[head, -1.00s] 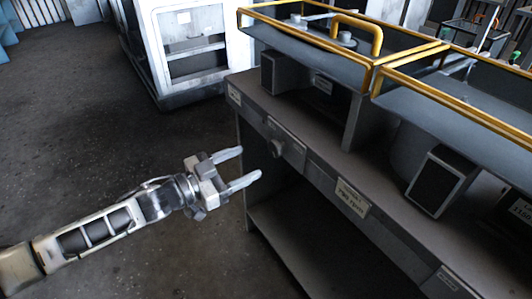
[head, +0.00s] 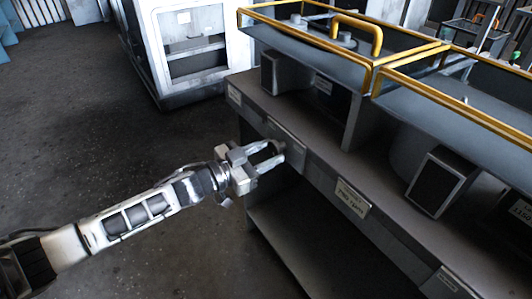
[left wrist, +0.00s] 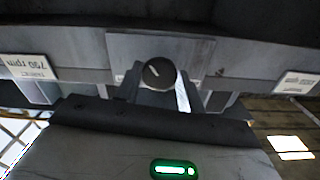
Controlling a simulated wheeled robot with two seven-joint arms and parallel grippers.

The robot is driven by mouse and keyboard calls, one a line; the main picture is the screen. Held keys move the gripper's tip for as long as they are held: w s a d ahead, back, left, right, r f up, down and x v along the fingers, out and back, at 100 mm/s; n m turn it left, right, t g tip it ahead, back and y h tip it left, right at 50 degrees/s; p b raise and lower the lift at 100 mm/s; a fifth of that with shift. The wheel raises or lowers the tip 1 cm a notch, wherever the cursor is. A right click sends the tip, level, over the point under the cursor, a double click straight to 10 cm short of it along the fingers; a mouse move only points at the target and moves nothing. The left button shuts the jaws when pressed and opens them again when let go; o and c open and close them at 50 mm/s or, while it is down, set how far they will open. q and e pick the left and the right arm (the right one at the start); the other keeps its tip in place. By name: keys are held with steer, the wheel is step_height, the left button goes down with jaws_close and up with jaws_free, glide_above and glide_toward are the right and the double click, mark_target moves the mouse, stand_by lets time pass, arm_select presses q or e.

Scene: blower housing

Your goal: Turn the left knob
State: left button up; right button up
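The left knob (head: 279,147) is a round dark knob on a grey plate on the front of the bench. In the left wrist view the knob (left wrist: 158,73) faces me, with a pale pointer line on its face. My left gripper (head: 275,153) is open, with its fingertips at the knob, one on each side. In the left wrist view the fingers (left wrist: 157,90) show partly behind the wrist housing, with the knob between them. I cannot tell whether either finger touches it. My right gripper is in neither view.
The grey bench (head: 315,165) runs toward the lower right. A label plate reading 730 rpm (head: 352,197) is on its front; it also shows upside down in the left wrist view (left wrist: 31,67). Yellow-railed trays (head: 445,95) stand above. Open floor (head: 90,150) lies left.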

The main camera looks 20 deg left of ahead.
arm_select(q)
steer(key=shift+m, duration=0.3)
steer(key=m, duration=0.3)
steer(key=shift+p, duration=0.3)
steer(key=shift+a+m, duration=0.1)
steer(key=shift+m, duration=1.7)
steer(key=o, duration=1)
steer(key=shift+c, duration=0.2)
steer(key=v, duration=1.6)
